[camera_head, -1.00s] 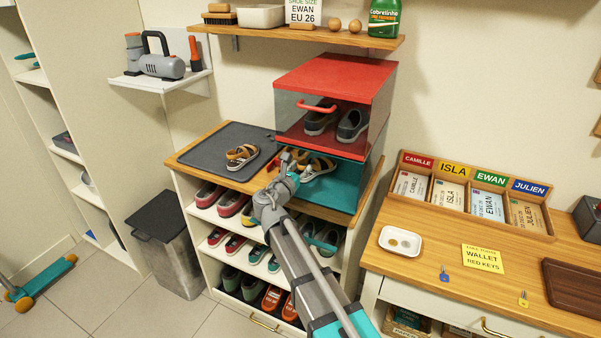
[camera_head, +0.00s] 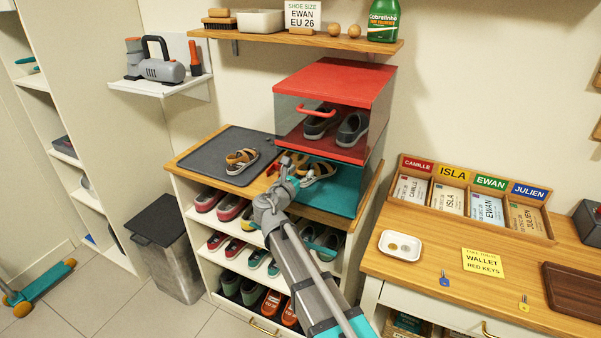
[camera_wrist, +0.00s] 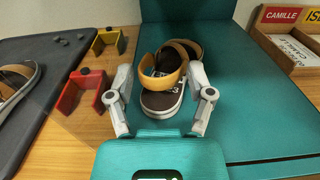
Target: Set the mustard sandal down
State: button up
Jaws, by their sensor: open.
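The mustard sandal (camera_wrist: 163,75) has mustard straps and a dark insole with a pale sole edge. In the wrist view it sits on the teal surface, between the spread fingers of my gripper (camera_wrist: 162,88), its near end toward me. My gripper is open, with one finger on each side and small gaps visible. In the head view the sandal (camera_head: 318,172) is at the front of the teal box (camera_head: 340,192), just right of my gripper (camera_head: 292,166). A matching sandal (camera_head: 241,160) lies on the dark grey tray (camera_head: 205,154) to the left.
A red box (camera_head: 345,82) with grey shoes stands on top of the teal box. A red bracket (camera_wrist: 82,92) and a yellow bracket (camera_wrist: 110,41) stand on the wood left of my gripper. Shoe shelves (camera_head: 225,256) are below. Most of the grey tray is bare.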

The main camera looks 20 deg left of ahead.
jog(key=s, duration=0.8)
jog(key=s+a, duration=0.1)
jog(key=s, duration=0.2)
jog(key=shift+s, duration=0.4)
jog(key=shift+s+a, duration=0.1)
jog(key=shift+s, duration=0.05)
